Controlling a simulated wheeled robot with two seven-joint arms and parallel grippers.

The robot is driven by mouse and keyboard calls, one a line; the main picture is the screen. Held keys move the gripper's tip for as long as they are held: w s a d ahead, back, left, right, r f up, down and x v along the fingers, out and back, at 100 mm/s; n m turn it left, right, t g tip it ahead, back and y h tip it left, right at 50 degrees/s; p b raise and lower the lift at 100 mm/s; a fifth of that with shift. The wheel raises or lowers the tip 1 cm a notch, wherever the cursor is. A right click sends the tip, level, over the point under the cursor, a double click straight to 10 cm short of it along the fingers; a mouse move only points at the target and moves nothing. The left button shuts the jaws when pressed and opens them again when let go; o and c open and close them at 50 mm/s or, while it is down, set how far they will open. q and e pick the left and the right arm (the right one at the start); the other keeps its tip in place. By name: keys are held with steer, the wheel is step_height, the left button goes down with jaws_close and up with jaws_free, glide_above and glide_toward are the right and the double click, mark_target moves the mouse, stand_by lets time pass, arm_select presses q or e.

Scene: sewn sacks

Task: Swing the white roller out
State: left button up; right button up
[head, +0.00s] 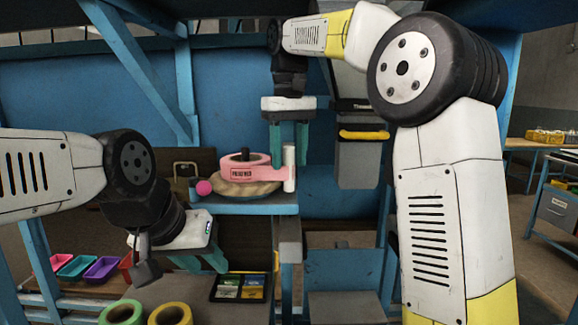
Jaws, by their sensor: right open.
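The white roller (290,172) stands upright at the right end of the pink press (240,172), on a blue shelf. A woven tan round piece (235,188) lies under the press. My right gripper (289,158) points down with its teal fingers apart. The roller's top shows between the fingertips; I cannot tell whether they touch it. My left gripper (207,267) hangs lower left, below the shelf, with its teal fingers apart and nothing seen between them.
A pink ball (204,187) sits at the shelf's left end. Coloured trays (100,268) and tape rolls (170,314) lie lower left. A grey bin with a yellow handle (362,135) hangs right of my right gripper. Blue frame posts stand around.

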steer(key=shift+f, duration=1.25)
jaws_close()
stand_by(0.5)
